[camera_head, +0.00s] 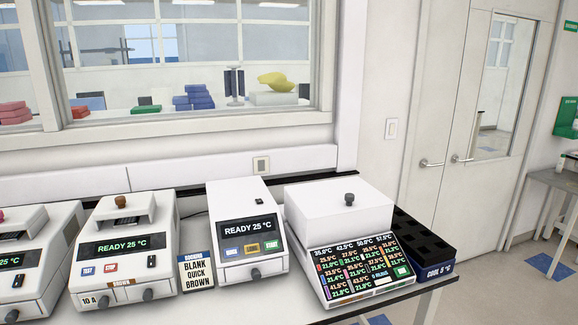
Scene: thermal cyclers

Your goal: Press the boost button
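Neither of my grippers shows in the head view. A white thermal cycler (237,197) stands in the middle of the bench with a dark screen (246,230) reading READY 25 °C. Below its screen is a row of small buttons: a pale blue one, a yellow one (252,247) in the middle, and a green one (270,244) that seems to read START. The label on the yellow button is too small to read, so I cannot tell whether it is the boost button. Nothing touches these buttons.
A larger white cycler (330,211) with a multi-temperature screen stands right, beside a black COOL 5 °C block (437,269). Left are a brown-labelled cycler (100,268), another cycler (20,283) and a BLANK QUICK BROWN sign (197,275). The bench front (270,309) is clear.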

